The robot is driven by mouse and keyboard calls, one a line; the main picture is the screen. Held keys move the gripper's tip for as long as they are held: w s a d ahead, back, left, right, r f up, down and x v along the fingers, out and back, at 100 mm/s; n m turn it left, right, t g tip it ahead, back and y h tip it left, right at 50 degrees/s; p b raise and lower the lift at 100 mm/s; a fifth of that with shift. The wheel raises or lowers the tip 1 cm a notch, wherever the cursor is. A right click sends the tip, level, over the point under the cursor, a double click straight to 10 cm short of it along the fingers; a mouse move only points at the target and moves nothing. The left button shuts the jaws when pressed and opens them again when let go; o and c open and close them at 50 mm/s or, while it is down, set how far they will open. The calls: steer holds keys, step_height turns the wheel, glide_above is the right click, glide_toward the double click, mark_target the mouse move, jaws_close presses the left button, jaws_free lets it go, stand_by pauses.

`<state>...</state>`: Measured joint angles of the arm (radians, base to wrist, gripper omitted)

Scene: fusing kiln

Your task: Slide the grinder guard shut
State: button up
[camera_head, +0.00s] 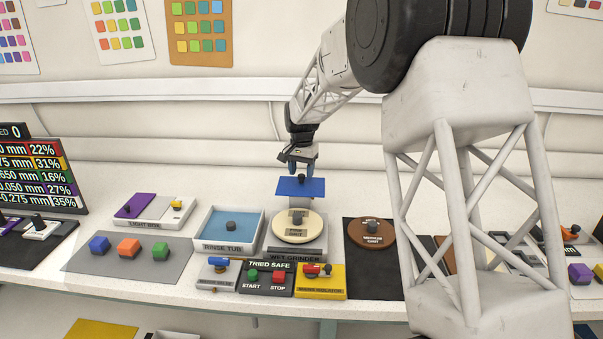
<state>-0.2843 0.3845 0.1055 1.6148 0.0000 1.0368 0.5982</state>
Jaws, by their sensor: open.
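The grinder guard is a blue panel (287,187) with a small dark knob (301,179), at the back of the wet grinder (283,251). A round cream disc (281,230) marked as grit lies uncovered on the grinder in front of the guard, with a grey knob on it. My gripper (301,171) is open and points down just above the guard at its knob. Whether the fingers touch the knob cannot be told from this view.
The rinse tub (257,238) stands left of the grinder. A brown medium-grit disc (372,234) lies to its right on a black mat. Start and stop buttons (265,280) and a yellow block with a red switch (330,284) sit in front. My arm hides part of the right bench.

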mark_target(299, 189)
steer(key=shift+f, duration=0.4)
jaws_close()
steer(key=shift+s, duration=5.2)
jaws_free()
